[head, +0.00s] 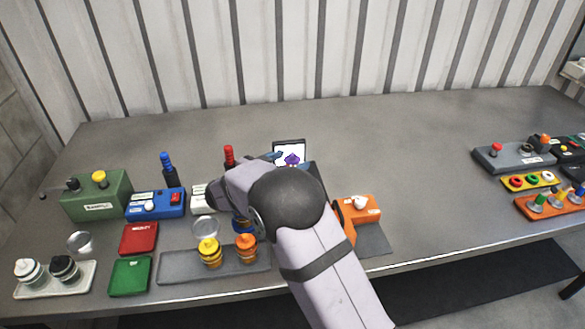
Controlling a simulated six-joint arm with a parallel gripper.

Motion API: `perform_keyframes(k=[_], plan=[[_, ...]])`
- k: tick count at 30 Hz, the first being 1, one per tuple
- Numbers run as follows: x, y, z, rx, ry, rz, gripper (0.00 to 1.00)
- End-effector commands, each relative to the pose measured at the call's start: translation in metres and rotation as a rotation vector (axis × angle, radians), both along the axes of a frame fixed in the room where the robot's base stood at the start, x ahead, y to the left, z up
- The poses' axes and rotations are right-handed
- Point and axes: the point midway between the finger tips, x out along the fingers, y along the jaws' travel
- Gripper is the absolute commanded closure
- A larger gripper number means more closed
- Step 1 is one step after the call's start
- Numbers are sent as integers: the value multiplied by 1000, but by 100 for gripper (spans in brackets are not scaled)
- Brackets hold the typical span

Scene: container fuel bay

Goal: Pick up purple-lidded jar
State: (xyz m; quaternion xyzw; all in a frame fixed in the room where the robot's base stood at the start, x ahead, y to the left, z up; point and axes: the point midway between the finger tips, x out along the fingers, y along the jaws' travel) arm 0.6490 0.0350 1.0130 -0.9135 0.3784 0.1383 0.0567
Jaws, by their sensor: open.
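The purple-lidded jar (291,159) shows as a small purple patch in the head view, in front of a white panel with a dark frame. Its lower part is hidden by my arm. My gripper (289,161) is mostly hidden behind my wrist and forearm. Bluish finger parts show to the left and right of the purple lid. The gripper is open. I cannot tell whether the fingers touch the jar.
Yellow-lidded (209,250) and orange-lidded (246,247) jars stand on a grey tray (180,268). White and black jars stand on a white tray (85,285). A green box (95,205), a blue box (150,210) and an orange device (352,212) stand nearby. The table's right-centre is clear.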

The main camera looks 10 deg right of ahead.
Motion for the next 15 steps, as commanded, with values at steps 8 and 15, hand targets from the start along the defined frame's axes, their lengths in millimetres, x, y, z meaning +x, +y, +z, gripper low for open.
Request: perform_keyframes(k=[8, 15], plan=[[2, -2, -1, 1, -1, 1, 40], [2, -2, -1, 1, -1, 0, 92]])
